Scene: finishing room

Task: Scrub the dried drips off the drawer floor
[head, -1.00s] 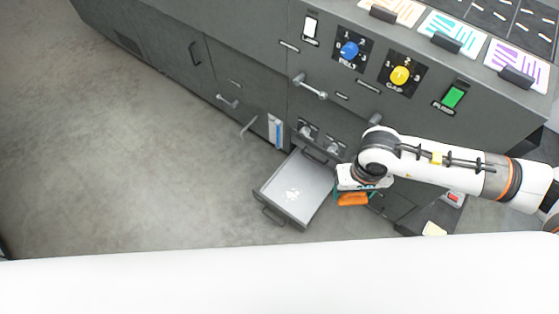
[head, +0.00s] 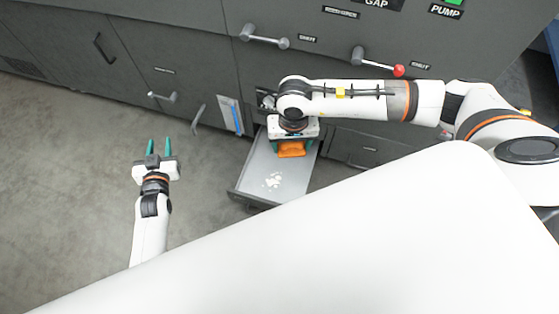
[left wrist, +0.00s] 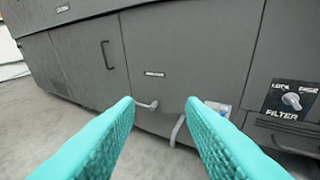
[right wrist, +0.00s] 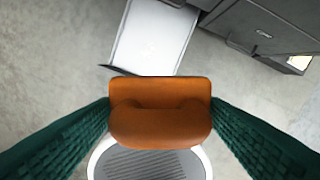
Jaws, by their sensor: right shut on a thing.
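The open drawer (head: 293,179) is a shallow light-grey tray pulled out low from the dark cabinet. Pale dried drips (head: 272,180) lie as a patch on its floor. My right gripper (head: 292,143) is shut on an orange scrubber (head: 291,150) and holds it over the back part of the drawer. In the right wrist view the scrubber (right wrist: 160,112) sits between both fingers, with the drawer (right wrist: 152,40) beyond it. The gap between scrubber and drawer floor is hard to judge. My left gripper (head: 151,148) is open and empty, left of the drawer over the floor.
The dark cabinet (head: 140,60) has several lever handles, including a red-tipped one (head: 398,70). A filter knob (left wrist: 291,101) shows in the left wrist view. Bare concrete floor (head: 60,170) lies left of the drawer.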

